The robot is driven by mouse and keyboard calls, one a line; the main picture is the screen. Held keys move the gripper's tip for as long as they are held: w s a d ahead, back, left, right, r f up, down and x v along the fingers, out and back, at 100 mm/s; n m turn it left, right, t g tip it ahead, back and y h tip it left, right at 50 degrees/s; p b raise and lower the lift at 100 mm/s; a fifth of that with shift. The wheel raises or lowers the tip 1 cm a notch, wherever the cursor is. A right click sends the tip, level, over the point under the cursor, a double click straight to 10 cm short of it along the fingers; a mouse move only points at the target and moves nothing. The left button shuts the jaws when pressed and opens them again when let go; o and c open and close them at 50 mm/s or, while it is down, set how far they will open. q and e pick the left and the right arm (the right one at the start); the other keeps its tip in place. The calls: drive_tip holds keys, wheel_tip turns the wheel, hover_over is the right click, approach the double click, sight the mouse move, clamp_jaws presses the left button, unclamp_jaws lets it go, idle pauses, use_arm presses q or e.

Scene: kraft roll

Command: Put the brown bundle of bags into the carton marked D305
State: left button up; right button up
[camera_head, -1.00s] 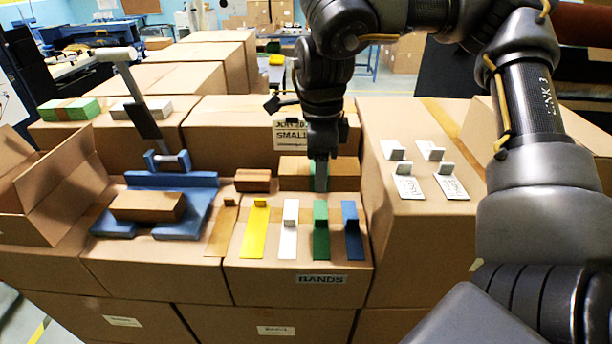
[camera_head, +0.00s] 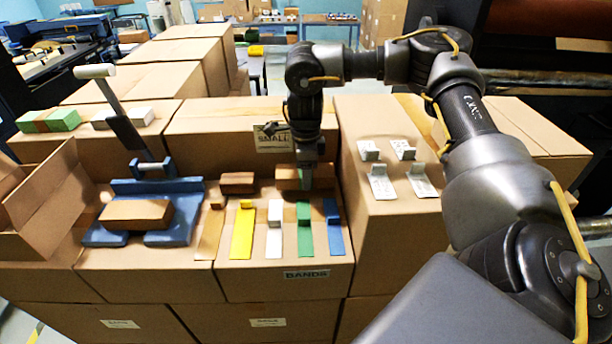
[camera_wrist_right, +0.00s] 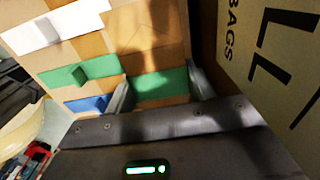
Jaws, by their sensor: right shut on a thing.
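My right gripper (camera_head: 305,178) reaches down at the back of the carton labelled BANDS and is shut on a brown bundle (camera_head: 286,178). In the right wrist view the bundle lies between the two fingers, with a green band (camera_wrist_right: 160,82) across it. A smaller brown block (camera_head: 238,182) lies just left of it. Another brown bundle (camera_head: 135,214) lies on a blue stand. An open carton (camera_head: 50,215) stands at the far left; I can read no D305 mark on any carton. My left gripper is out of view.
Yellow (camera_head: 243,232), white (camera_head: 274,230), green (camera_head: 305,238) and blue (camera_head: 334,230) strips lie in front of the held bundle. White bracket-like pieces (camera_head: 383,185) lie on the carton at right. A lever (camera_head: 122,125) rises behind the blue stand. A carton marked SMALL stands behind.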

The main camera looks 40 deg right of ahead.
wheel_tip(320, 180, down, 2)
drive_tip(key=shift+w, duration=0.1)
drive_tip(key=shift+f, duration=0.1)
drive_tip(key=shift+f, duration=0.15)
drive_tip(key=o, duration=1.1)
drive_tip(key=shift+c, duration=0.2)
wheel_tip(320, 180, up, 12)
drive_tip(key=shift+r+b, duration=0.15)
drive_tip(key=shift+b, duration=0.7)
